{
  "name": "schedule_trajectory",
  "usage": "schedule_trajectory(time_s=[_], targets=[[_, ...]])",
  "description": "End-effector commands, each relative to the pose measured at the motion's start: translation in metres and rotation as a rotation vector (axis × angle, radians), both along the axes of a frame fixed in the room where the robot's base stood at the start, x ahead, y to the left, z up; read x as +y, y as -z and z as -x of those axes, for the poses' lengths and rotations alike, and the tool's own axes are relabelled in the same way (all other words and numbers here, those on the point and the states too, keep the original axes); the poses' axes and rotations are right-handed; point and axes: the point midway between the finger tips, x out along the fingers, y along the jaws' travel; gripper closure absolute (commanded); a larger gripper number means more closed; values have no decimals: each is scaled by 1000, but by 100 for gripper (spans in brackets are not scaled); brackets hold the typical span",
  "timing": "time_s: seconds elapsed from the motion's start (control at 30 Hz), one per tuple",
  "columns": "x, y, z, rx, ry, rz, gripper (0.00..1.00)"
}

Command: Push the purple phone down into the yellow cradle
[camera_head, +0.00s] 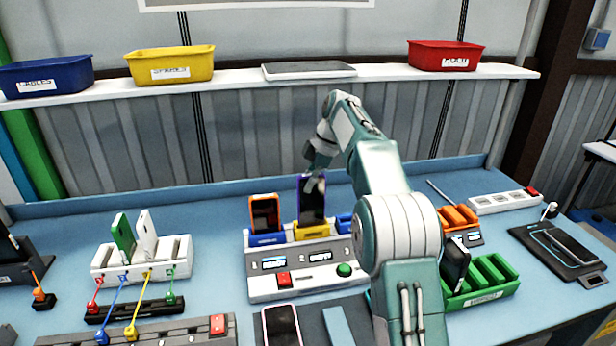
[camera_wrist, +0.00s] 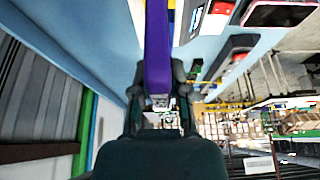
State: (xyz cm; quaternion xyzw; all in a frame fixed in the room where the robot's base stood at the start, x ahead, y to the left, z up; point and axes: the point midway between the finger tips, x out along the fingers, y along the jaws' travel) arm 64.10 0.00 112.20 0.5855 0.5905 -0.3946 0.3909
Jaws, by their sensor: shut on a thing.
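The purple phone (camera_head: 312,198) stands upright over the yellow cradle (camera_head: 312,231) on the grey dock in the head view. Its lower end is at the cradle; I cannot tell how deep it sits. My gripper (camera_head: 316,173) is at the top of the phone and shut on it. In the wrist view the purple phone (camera_wrist: 158,50) runs edge-on between the fingers of my gripper (camera_wrist: 160,98), and a bit of the yellow cradle (camera_wrist: 171,4) shows at the top edge. The phone hides most of the cradle there.
An orange phone (camera_head: 265,213) stands in a blue cradle (camera_head: 267,239) just left. Another blue cradle (camera_head: 344,223) is close on the right, partly behind my arm. The dock (camera_head: 310,283) has red and green buttons. A pink-edged phone (camera_head: 282,326) lies in front.

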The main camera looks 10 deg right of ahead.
Motion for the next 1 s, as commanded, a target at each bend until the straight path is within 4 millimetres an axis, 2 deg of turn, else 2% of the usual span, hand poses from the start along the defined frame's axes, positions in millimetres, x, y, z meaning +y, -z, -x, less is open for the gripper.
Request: schedule_trajectory(time_s=[0.53,1.0], targets=[[0,31,0,0,0,0,100],[0,36,0,-2,1,0,100]])
